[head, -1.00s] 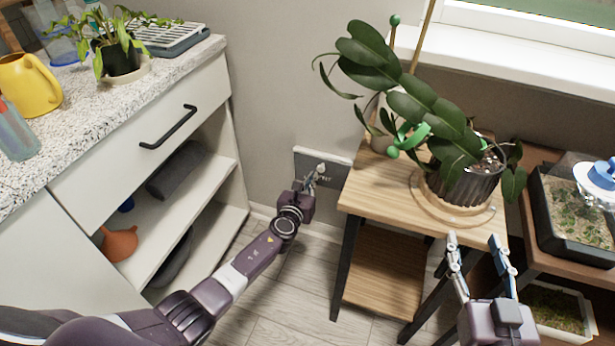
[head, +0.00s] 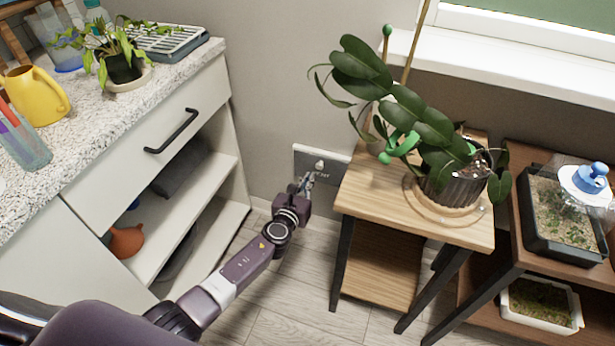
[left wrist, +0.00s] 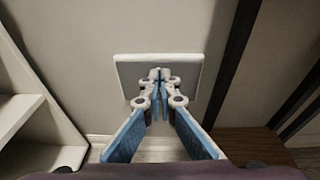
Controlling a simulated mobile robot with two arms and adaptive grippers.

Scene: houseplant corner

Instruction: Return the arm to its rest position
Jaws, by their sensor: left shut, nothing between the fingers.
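My left gripper (head: 306,183) is shut and empty. In the head view it is in front of the lower part of a wall plate (head: 321,164), between the white cabinet and the wooden plant stand. In the left wrist view the closed fingertips (left wrist: 159,80) show in front of the same pale wall plate (left wrist: 190,65). I cannot tell whether they touch it. My left arm (head: 245,265) reaches up from the lower left. My right gripper is out of view.
A white cabinet (head: 95,185) with open shelves stands left. A wooden stand (head: 375,200) bearing a potted plant (head: 455,185) is close on the right. A darker shelf (head: 515,240) holds a seed tray (head: 560,250). Bare floor (head: 300,285) lies between cabinet and stand.

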